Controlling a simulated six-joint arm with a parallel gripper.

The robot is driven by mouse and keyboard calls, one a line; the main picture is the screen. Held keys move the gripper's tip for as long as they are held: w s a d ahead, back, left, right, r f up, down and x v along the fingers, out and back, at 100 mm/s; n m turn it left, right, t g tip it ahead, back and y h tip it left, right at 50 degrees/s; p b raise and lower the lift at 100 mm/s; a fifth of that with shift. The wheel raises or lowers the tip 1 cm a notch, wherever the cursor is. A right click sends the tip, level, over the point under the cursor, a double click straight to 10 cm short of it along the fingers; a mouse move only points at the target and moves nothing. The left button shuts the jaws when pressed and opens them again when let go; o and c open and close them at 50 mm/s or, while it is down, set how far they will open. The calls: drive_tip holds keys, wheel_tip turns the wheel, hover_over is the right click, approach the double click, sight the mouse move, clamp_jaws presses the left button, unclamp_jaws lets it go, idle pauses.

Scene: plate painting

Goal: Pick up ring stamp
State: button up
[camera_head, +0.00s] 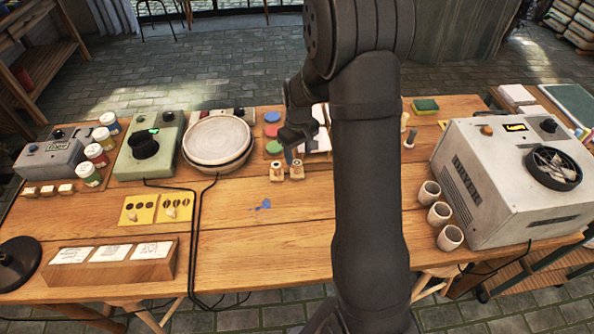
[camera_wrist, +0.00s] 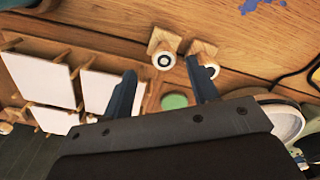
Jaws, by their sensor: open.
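Two small wooden stamps stand side by side on the table, a left one (camera_head: 277,173) and a right one (camera_head: 297,171) in the head view. In the wrist view one stamp (camera_wrist: 165,47) shows a white round face with a dark ring, and lies ahead of the gap between the fingers. The other stamp (camera_wrist: 204,50) is partly covered by the right finger; its face is hard to read. My gripper (camera_wrist: 160,70) is open and empty, its fingers close to the stamps. In the head view my gripper (camera_head: 289,156) is just behind them, partly hidden by my arm.
Red, blue and green pads (camera_head: 273,117) lie behind my gripper. A stack of plates (camera_head: 217,140) stands to the left. White tiles in a rack (camera_wrist: 60,85) are left in the wrist view. A dryer box (camera_head: 480,185) and cups are at right.

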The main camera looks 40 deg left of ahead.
sight(297, 162)
drive_tip(key=f, duration=0.5)
drive_tip(key=shift+s+a, duration=0.1)
drive_tip(key=shift+s, duration=0.15)
drive_tip(key=c, duration=1)
